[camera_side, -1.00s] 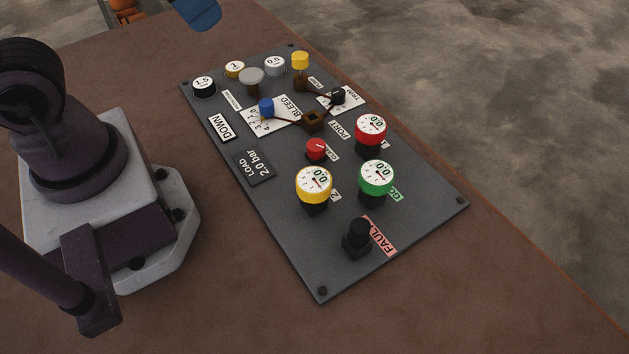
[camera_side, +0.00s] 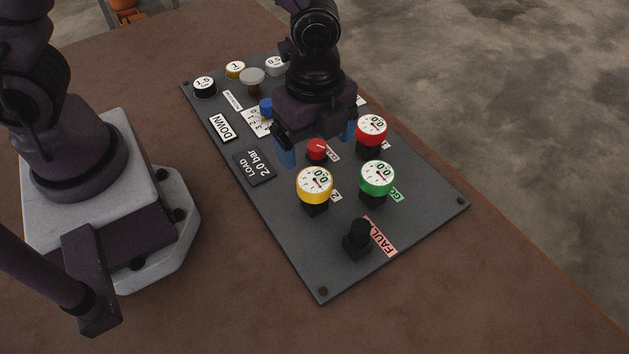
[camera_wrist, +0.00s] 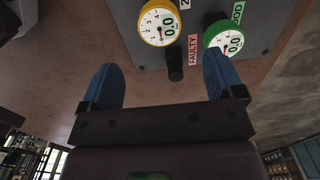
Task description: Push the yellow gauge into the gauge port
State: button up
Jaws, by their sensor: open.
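The yellow gauge (camera_side: 314,185) stands on a dark holder on the grey panel, its dial up and reading 0.0. It also shows at the top of the wrist view (camera_wrist: 159,24). My gripper (camera_side: 318,148) is open and empty, with blue fingers spread wide. In the side view it hangs over the middle of the panel, just behind the yellow gauge and apart from it. Its fingers also show in the wrist view (camera_wrist: 163,85). The gauge port, the brown square socket seen earlier near the panel's middle, is hidden behind my gripper now.
A green gauge (camera_side: 377,174) and a red gauge (camera_side: 371,130) stand close on the right. A red knob (camera_side: 317,149) lies below my gripper. A black post (camera_side: 359,236) stands by the FAULTY label. A grey knob (camera_side: 252,77) stands farther back. The panel's front (camera_side: 315,260) is clear.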

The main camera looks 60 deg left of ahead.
aim_at(314, 180)
jog(key=shift+f, duration=4.95)
jog(key=shift+c, duration=0.2)
grip_shut()
jog(key=shift+r, duration=0.1)
jog(key=shift+r, duration=0.1)
jog(key=shift+r, duration=4.1)
